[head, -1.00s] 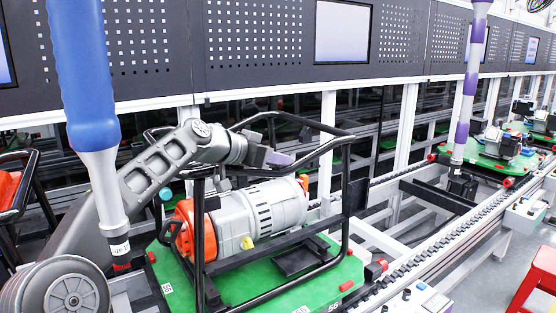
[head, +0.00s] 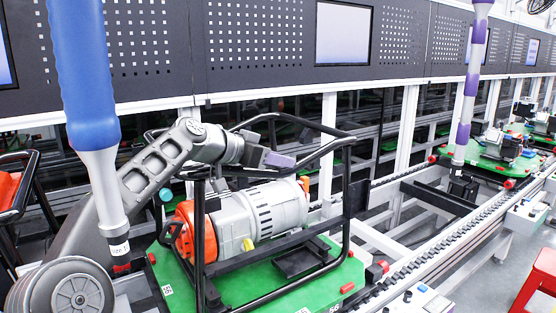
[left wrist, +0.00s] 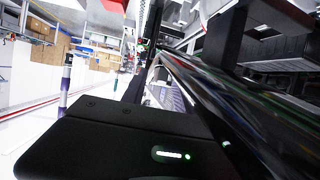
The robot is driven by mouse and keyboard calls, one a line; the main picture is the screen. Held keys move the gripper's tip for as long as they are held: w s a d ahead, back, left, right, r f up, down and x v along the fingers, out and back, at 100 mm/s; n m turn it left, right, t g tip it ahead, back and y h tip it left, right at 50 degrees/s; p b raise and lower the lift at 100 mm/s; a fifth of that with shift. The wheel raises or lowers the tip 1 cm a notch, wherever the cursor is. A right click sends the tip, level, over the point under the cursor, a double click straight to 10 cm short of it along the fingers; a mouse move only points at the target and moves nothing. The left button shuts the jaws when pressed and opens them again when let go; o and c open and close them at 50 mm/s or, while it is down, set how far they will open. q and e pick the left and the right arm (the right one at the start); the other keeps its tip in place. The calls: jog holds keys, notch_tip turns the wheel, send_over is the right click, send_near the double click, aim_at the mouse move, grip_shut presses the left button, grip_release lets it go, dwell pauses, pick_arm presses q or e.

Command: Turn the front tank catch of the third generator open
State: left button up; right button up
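The nearest generator (head: 262,212) sits in a black tube frame on a green pallet (head: 330,285). It has a grey ribbed body and an orange end (head: 183,222) at the left. A small yellow tab (head: 248,244) shows low on its near side; I cannot tell if it is the front tank catch. My left gripper (head: 280,161) is above the generator, just under the frame's top bars. Its fingers are too small and partly covered to read. In the left wrist view, dark bars and my dark gripper housing fill much of the picture. My right gripper is not in view.
The frame's top bar (head: 300,122) and uprights surround the generator closely. A conveyor rail (head: 440,235) runs to the back right, where more pallets (head: 490,150) with machines stand. A red stool (head: 540,280) is at the right edge.

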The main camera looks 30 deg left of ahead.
aim_at(254, 171)
pick_arm(q)
jog(key=b+v, duration=0.2)
jog(key=v, duration=0.5)
jog(key=shift+f+b, duration=0.15)
jog(key=shift+b, duration=0.15)
jog(key=shift+s+a+r, duration=0.1)
jog(key=shift+s+r, duration=0.1)
jog(key=shift+s, duration=0.05)
